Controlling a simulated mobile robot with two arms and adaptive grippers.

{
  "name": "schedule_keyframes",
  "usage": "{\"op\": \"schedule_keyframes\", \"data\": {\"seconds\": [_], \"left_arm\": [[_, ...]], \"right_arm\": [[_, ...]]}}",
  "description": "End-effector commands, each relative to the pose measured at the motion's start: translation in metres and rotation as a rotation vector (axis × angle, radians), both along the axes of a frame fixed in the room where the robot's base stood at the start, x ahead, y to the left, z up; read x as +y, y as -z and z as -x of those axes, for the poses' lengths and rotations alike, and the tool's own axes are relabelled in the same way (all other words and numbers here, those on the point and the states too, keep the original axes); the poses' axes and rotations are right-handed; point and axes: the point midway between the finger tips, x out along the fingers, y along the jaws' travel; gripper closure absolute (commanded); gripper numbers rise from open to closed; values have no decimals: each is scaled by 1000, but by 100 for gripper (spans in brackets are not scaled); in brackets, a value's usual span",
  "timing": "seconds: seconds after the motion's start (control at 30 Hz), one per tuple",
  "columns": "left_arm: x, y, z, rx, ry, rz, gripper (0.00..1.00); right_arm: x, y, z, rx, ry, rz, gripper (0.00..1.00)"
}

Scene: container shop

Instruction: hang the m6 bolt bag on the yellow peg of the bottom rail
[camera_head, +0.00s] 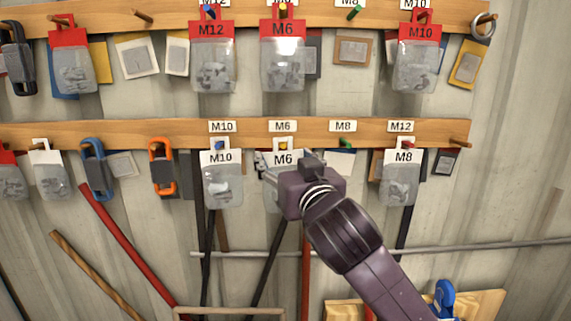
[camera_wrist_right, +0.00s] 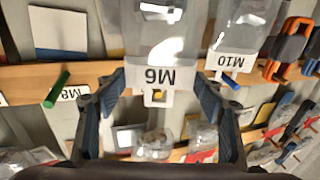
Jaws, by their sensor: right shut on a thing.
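The M6 bolt bag (camera_head: 283,159) has a white header and a clear pouch. It is at the bottom rail (camera_head: 245,132), under the M6 label, partly hidden by my right gripper (camera_head: 306,174). In the wrist view my right gripper (camera_wrist_right: 160,82) is shut on the M6 bag (camera_wrist_right: 160,76), one finger at each side of the header. The yellow peg (camera_head: 283,146) shows at the header's hole, and as a yellow spot inside the hole in the wrist view (camera_wrist_right: 158,96). I cannot tell how deep the peg sits. My left gripper is not in view.
The green peg (camera_head: 346,143) between looks bare. Red-headed bags, including an M6 one (camera_head: 283,28), hang on the top rail.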

Motion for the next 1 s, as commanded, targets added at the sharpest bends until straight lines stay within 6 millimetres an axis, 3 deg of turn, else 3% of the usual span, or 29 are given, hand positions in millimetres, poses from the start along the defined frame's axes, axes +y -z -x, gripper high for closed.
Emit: {"op": "schedule_keyframes", "data": {"seconds": [0.5,1.0], "left_arm": [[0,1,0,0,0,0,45],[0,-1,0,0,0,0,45]], "right_arm": [[-1,4,-28,1,0,-2,64],[0,5,-32,-2,0,-1,64]]}}
